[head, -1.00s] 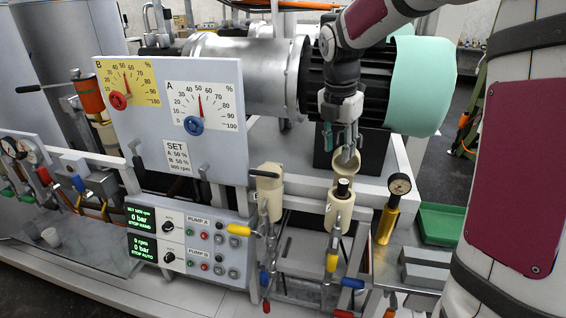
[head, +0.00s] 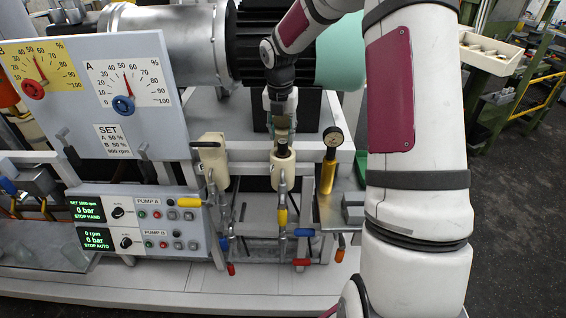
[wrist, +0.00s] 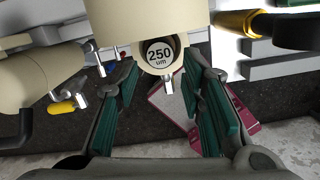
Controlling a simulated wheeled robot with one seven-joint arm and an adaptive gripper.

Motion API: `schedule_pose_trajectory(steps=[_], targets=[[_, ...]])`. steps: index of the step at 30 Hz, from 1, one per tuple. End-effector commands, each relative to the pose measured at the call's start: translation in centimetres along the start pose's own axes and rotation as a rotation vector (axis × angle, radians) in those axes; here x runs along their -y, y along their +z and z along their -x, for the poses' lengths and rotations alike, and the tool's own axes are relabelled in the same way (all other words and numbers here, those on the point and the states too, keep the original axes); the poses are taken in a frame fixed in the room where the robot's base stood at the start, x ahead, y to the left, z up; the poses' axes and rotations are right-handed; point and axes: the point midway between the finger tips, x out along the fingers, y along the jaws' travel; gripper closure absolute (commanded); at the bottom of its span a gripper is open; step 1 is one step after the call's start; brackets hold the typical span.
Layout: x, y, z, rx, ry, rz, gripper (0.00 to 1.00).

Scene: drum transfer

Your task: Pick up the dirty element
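The filter element shows in the head view as a dark top (head: 283,149) in the mouth of the right-hand beige filter housing (head: 282,173). In the wrist view its dark end (wrist: 177,60) carries a round white "250 um" label and sits inside the beige housing rim. I cannot tell its dirt. My gripper (head: 283,121) points down just above this housing. In the wrist view my gripper (wrist: 161,72) is open, its green-padded fingers apart on either side of the labelled end. Nothing is held between them, and I cannot tell if they touch the housing.
A second beige housing (head: 211,160) stands to the left. A brass cylinder with a gauge (head: 330,165) stands close on the right. Valve handles (head: 283,217) hang below. The dial panel (head: 125,95) and the pump control box (head: 145,225) are further left; the motor is behind.

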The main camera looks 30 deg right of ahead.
Motion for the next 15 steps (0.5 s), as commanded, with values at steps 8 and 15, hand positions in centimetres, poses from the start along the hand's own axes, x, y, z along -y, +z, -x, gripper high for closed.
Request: schedule_pose_trajectory(steps=[8, 15], targets=[[0.0, 0.5, -3.5, -0.004, -0.002, 0.000, 0.64], [0.0, 0.7, -5.0, -0.001, -0.001, -0.001, 0.64]])
